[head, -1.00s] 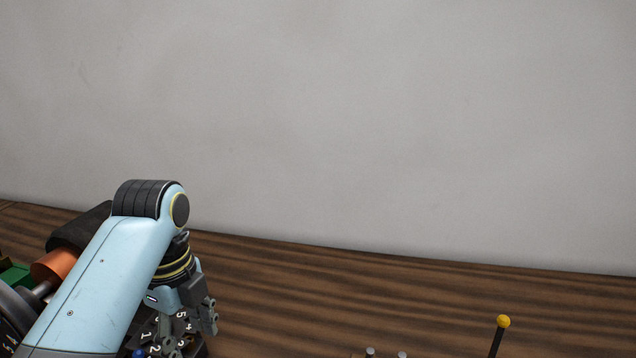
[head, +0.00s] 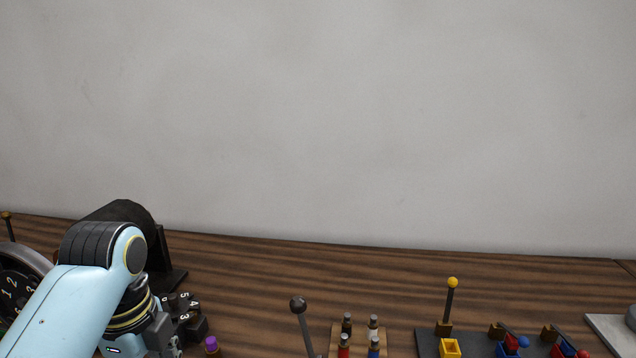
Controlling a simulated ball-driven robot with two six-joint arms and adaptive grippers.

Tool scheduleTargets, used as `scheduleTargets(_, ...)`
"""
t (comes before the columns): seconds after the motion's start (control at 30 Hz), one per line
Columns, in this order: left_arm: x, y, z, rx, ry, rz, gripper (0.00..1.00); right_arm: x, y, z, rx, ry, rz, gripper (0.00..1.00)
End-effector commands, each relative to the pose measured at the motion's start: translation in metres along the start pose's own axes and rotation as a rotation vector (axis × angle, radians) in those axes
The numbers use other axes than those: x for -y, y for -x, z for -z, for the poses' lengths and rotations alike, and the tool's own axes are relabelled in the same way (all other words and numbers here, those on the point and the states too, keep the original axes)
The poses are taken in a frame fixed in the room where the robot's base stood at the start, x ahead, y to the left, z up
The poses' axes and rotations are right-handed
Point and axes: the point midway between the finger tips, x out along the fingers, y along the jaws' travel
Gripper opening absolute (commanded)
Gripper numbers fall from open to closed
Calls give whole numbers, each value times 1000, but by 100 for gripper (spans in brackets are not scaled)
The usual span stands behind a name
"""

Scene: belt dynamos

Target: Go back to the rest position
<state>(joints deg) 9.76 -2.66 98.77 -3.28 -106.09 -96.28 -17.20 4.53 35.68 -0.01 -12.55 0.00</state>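My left arm comes in from the lower left in the head view. My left gripper (head: 171,347) is at the bottom edge, pointing down and partly cut off by the frame, so whether it is open or shut does not show. It is beside a black block with white numbers (head: 188,318) and left of a purple knob (head: 211,344). Nothing is seen held in the visible part. My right gripper is not in view.
A black drum (head: 118,214) and a numbered dial (head: 15,285) stand at left. A dark-ball lever (head: 299,305), a wooden block with several posts (head: 338,330), a yellow-ball lever (head: 452,284) and a switch board (head: 428,341) line the front. The wooden table (head: 400,265) behind is clear.

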Motion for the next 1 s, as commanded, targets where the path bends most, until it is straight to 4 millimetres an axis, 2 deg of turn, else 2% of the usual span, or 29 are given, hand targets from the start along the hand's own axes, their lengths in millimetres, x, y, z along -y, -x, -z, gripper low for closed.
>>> scheduleTargets(0.27, -42, -8, -12, 20, 319, 52, 47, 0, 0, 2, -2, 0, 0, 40)
scheduleTargets(0.47, -87, -6, -22, 21, 666, 120, 47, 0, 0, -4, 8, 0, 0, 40)
scheduleTargets(0.7, -140, 12, -27, -22, 1093, 209, 47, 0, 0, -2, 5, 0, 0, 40)
scheduleTargets(1.0, -184, 41, -25, -108, 1468, 274, 47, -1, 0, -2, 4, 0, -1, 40)
